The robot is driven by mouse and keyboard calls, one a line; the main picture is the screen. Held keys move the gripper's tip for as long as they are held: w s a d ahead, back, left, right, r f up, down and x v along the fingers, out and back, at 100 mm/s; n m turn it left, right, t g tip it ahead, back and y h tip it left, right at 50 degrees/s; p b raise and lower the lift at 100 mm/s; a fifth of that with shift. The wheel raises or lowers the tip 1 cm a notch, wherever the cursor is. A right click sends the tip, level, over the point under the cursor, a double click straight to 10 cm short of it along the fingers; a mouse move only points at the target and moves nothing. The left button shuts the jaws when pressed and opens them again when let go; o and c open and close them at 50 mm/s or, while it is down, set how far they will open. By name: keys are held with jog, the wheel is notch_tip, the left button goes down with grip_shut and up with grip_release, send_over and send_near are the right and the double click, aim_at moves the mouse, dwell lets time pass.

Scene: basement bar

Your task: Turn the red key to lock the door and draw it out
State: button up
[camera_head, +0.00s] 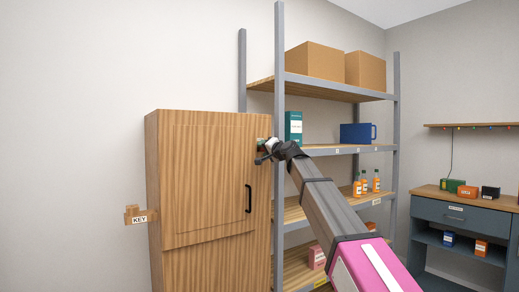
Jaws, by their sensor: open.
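The wooden cabinet door (205,190) is closed flat against its frame, with a black handle (248,199) on its right side. My gripper (263,151) is at the door's upper right edge, reached from the right by my arm. It is open and small in view. A small greenish patch (260,141) shows just above the gripper at the door. I cannot make out the red key or the lock; my gripper may cover them. A small wooden ledge (132,212) labelled KEY is on the cabinet's left, with no key discernible on it.
A blue-grey workbench (455,203) stands at right. The wall left of the cabinet is clear.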

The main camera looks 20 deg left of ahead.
grip_shut()
jog(key=n, duration=0.5)
jog(key=shift+n, duration=0.4)
jog(key=n, duration=0.5)
jog(key=shift+f+g, duration=0.1)
jog(key=shift+g, duration=0.2)
jog(key=shift+s, duration=0.1)
jog(key=shift+s+d, duration=0.1)
jog(key=v, duration=0.6)
jog(key=shift+s+d, duration=0.25)
dwell(0.9)
